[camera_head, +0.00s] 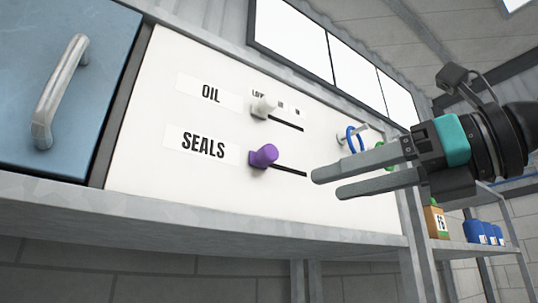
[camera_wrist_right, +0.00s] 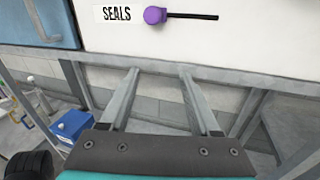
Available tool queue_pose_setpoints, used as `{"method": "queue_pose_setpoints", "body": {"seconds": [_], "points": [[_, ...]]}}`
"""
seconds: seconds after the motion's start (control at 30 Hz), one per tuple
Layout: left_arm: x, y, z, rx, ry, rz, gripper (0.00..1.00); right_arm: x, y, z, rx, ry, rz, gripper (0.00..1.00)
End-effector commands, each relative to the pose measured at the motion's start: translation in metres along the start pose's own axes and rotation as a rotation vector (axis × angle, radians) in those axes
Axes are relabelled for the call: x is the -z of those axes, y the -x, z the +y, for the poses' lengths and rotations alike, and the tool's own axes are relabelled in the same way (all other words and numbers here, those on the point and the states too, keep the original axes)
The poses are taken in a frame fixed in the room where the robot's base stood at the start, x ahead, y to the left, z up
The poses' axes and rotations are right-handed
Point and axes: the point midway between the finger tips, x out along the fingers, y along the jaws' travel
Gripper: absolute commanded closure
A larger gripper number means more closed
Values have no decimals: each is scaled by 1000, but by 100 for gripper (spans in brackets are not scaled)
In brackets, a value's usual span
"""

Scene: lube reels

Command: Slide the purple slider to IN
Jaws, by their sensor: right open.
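The purple slider (camera_head: 264,156) is a knob on a white panel (camera_head: 150,190), beside the SEALS label (camera_head: 202,145). It sits at the left end of a dark slot (camera_head: 290,172) that runs to the right. In the right wrist view the purple slider (camera_wrist_right: 154,15) is near the top, beyond the fingertips, with its slot to the right. My right gripper (camera_head: 325,183) is open and empty, to the right of the slider and apart from it. In the right wrist view its two fingers (camera_wrist_right: 160,75) are spread. My left gripper is not in view. No IN marking is readable.
A white slider (camera_head: 264,106) with its own slot sits above, beside the OIL label (camera_head: 210,92). A blue door with a metal handle (camera_head: 60,90) is at left. A blue ring (camera_head: 350,139) is on the panel's right. A grey ledge (camera_head: 200,222) runs below the panel.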

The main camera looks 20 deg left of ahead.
Motion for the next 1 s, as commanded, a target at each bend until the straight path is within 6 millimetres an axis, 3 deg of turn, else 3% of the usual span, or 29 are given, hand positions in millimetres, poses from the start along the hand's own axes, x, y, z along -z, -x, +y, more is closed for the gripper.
{"method": "queue_pose_setpoints", "body": {"seconds": [0.03, 0.2, 0.43, 0.57, 1.0], "points": [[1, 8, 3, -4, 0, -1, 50, -19, 9, 18, 56, 98, 9, 37], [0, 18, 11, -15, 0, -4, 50, -48, 31, 50, 210, 298, 16, 37], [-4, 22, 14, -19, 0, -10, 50, -61, 40, 62, 290, 384, 12, 37], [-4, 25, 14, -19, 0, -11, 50, -62, 25, 58, 289, 384, 13, 37], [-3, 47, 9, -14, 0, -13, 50, -66, -64, 33, 285, 381, 14, 37]]}}
